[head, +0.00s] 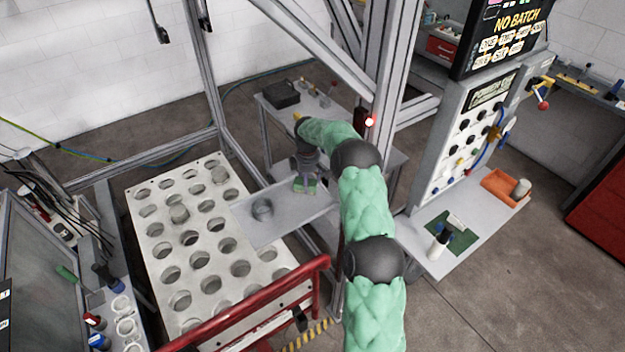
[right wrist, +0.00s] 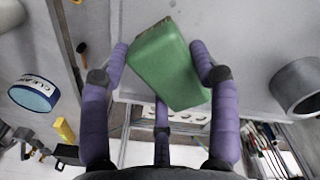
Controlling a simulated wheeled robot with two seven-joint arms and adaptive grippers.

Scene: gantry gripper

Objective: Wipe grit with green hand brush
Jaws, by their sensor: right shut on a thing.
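My right gripper (head: 305,172) reaches down over a grey metal plate (head: 290,222) that juts out beside the perforated white table. It is shut on the green hand brush (head: 304,187). In the right wrist view, the green brush body (right wrist: 170,66) sits tilted between the purple fingers of my right gripper (right wrist: 160,58), with a brown edge at its far end. The brush is at or just above the plate; I cannot tell whether it touches. I cannot make out any grit. My left gripper is not in view.
A grey metal cup (head: 262,208) stands on the plate left of the brush; it also shows in the right wrist view (right wrist: 298,88). The white table (head: 212,238) has rows of holes. A red rail (head: 250,312) crosses in front. Gantry posts rise behind. A black box (head: 281,94) sits farther back.

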